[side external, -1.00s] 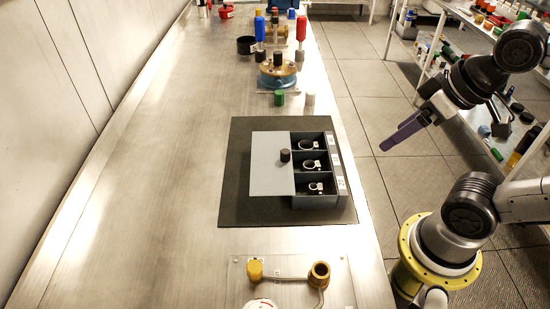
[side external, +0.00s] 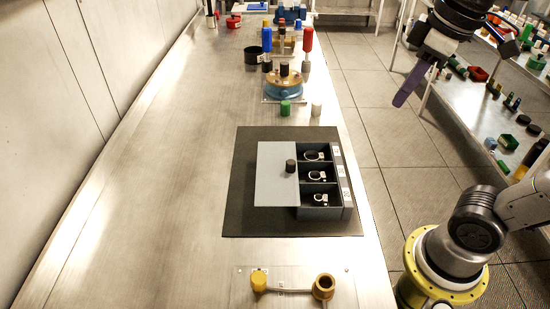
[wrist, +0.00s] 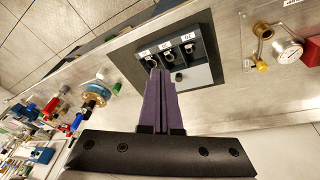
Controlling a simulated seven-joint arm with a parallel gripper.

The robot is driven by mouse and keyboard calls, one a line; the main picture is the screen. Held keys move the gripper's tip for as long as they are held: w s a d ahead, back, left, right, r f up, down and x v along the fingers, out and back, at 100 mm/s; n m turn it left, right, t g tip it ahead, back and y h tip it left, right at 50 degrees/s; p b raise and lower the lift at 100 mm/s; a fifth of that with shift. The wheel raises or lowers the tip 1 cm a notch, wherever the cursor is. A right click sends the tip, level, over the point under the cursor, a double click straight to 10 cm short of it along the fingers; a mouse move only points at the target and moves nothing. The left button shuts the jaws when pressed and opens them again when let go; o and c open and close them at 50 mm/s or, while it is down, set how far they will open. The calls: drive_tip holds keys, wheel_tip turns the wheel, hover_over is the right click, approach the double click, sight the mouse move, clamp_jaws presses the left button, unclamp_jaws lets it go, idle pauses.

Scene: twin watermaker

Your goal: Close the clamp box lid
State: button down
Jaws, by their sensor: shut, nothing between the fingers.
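The dark clamp box (side external: 326,214) sits on a dark mat (side external: 240,215) on the bench. Its three compartments are uncovered, each with a metal clamp (side external: 316,176) in it. The flat grey lid (side external: 272,180) extends left of the compartments, its black knob (side external: 291,166) near its right edge. My gripper (side external: 399,101), with purple fingers, is in the air to the upper right of the box, beyond the bench edge, shut and empty. In the wrist view the closed fingers (wrist: 160,72) point toward the box (wrist: 170,48); the lid (wrist: 196,76) and knob (wrist: 179,77) lie beside their tips.
A blue-based valve unit (side external: 284,86) with red and blue handles stands behind the box, with a green cap (side external: 285,108) and a white cap (side external: 316,109) before it. A fitting plate (side external: 300,284) lies in front. The bench left of the mat is clear.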

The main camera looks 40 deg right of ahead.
drive_tip(key=w+a+r+n+g, duration=0.2)
drive_tip(key=w+r, duration=0.2)
drive_tip(key=w, duration=0.4)
drive_tip(key=n+g+h, duration=0.1)
drive_tip(key=n+g, duration=0.1)
hover_over(282, 170)
drive_tip(key=s+d, duration=0.2)
drive_tip(key=d, duration=0.2)
drive_tip(key=f, duration=0.1)
drive_tip(key=w+a+f+n+g, duration=0.1)
drive_tip(key=w+a+f, duration=0.5)
drive_tip(key=w+a+f+n+g+h, duration=0.1)
drive_tip(key=w+a+f+h, duration=0.1)
drive_tip(key=a+f, duration=0.45)
drive_tip(key=x, duration=0.7)
drive_tip(key=d+x, duration=0.1)
drive_tip(key=x, duration=0.2)
drive_tip(key=shift+w+d+f, duration=0.1)
drive_tip(key=shift+d+f, duration=0.1)
drive_tip(key=shift+s+d+f, duration=0.1)
drive_tip(key=shift+s+d, duration=0.9)
drive_tip(key=shift+d, duration=0.05)
drive_tip(key=shift+s+d, duration=0.4)
